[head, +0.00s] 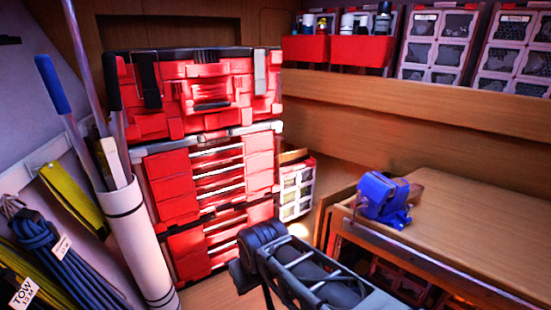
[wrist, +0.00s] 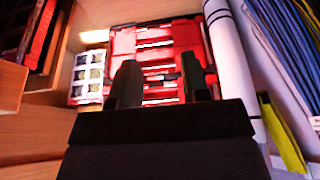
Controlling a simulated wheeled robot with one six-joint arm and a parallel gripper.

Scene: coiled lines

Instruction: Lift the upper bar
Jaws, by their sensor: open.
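A red tool chest (head: 172,180) stands against the back wall in the head view, with a silver-grey bar (head: 210,138) running across it below its top section. Several thin silver drawer bars (head: 220,170) lie below that bar. I cannot tell which of these is the upper bar. In the wrist view the chest (wrist: 122,42) shows beyond my gripper (wrist: 160,80), with light bars across its middle. My gripper is open, its two dark fingers apart with nothing held between them. It appears short of the chest; the exact gap cannot be told.
A white tube (head: 140,240) holding poles stands left of the chest. Blue coiled rope (head: 55,255) and yellow straps (head: 75,200) hang on the left wall. A wooden bench (head: 470,225) with a blue vise (head: 382,198) is at right. A small organizer (head: 296,190) stands beside the chest.

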